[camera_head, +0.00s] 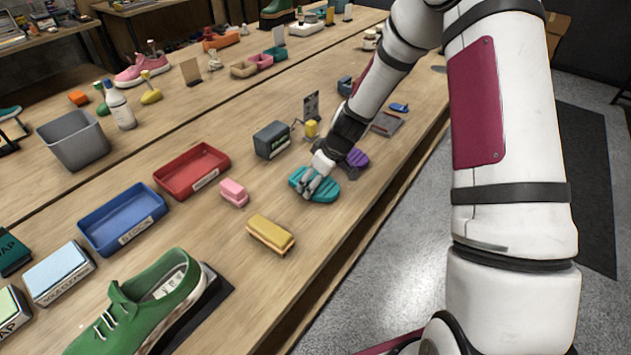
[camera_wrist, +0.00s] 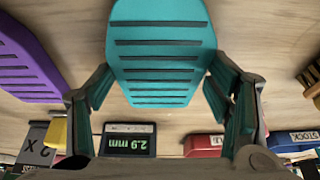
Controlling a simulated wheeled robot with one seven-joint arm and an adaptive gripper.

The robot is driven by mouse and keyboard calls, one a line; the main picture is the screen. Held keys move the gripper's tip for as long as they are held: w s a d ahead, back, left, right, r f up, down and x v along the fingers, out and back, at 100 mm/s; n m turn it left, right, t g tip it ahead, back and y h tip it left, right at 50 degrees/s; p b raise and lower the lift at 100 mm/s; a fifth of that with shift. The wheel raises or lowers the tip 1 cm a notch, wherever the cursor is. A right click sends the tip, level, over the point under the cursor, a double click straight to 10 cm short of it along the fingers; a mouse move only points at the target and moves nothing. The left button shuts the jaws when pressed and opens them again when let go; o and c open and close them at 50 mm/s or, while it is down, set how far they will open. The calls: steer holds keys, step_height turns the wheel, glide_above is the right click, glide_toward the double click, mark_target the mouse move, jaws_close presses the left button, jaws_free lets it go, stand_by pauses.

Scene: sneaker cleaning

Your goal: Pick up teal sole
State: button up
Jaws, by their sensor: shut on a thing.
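The teal sole (camera_head: 328,191) is near the table's right edge in the head view. It has dark grooves across it and fills the top middle of the wrist view (camera_wrist: 160,45). My gripper (camera_head: 313,183) is over it, with one finger on each of its long sides. In the wrist view my gripper (camera_wrist: 160,88) is shut on the teal sole around its narrower near end. I cannot tell whether the sole is clear of the tabletop. The fingers hide part of it in the head view.
A purple sole (camera_head: 357,158) lies close beside the teal one. A dark gauge box (camera_head: 272,140) reads 2.9 mm in the wrist view (camera_wrist: 128,140). A yellow brush (camera_head: 270,235), pink block (camera_head: 233,192), red tray (camera_head: 191,171) and blue tray (camera_head: 122,220) are to the left.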

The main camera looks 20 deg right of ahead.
steer(key=shift+r, duration=0.45)
step_height(320, 180, up, 2)
steer(key=shift+r, duration=0.1)
steer(key=s, duration=0.5)
steer(key=s+d+r, duration=0.1)
steer(key=s, duration=1)
steer(key=shift+d+r+p, duration=0.15)
steer(key=shift+d+p, duration=0.15)
steer(key=shift+p, duration=0.05)
steer(key=shift+w+a+m, duration=0.1)
steer(key=shift+w+m, duration=0.4)
steer(key=w+m, duration=0.1)
steer(key=w, duration=0.1)
steer(key=w+m+h, duration=0.1)
steer(key=w+m, duration=0.1)
steer(key=w+a+r+m+h, duration=0.1)
steer(key=w, duration=0.1)
steer(key=shift+m+t, duration=0.4)
steer(key=shift+w+a+r+m+h, duration=0.15)
steer(key=shift+w+r+m+h, duration=0.1)
steer(key=shift+w+m, duration=0.15)
steer(key=shift+w+a+r+m+h, duration=0.15)
steer(key=shift+w+r+m, duration=0.15)
steer(key=shift+w, duration=0.2)
